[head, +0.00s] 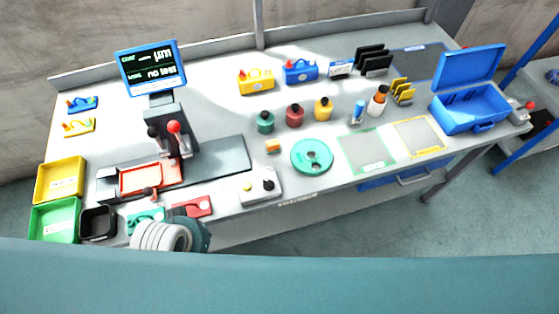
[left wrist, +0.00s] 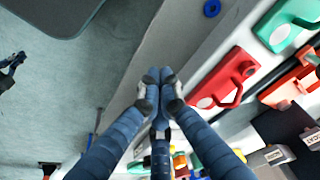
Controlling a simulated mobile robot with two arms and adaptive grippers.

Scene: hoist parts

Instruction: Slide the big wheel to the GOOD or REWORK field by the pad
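The big teal wheel (head: 312,156) lies flat on the bench near its front edge. The GOOD field, outlined in green (head: 368,153), is just right of it. The REWORK field, outlined in yellow (head: 420,137), is further right. Both fields look empty. A small orange block (head: 273,146) sits left of the wheel; I cannot tell whether it is the pad. My left gripper (left wrist: 160,76) has its fingertips together with nothing visible between them. It is near the bench's front left, far left of the wheel; my arm hides it in the head view. My right gripper is not seen.
A white box with knobs (head: 262,186) stands left of the wheel at the front edge. Coloured pots (head: 295,115) stand behind the wheel. A blue open case (head: 470,108) is right of the fields. A red plate (left wrist: 228,78) lies near my left gripper.

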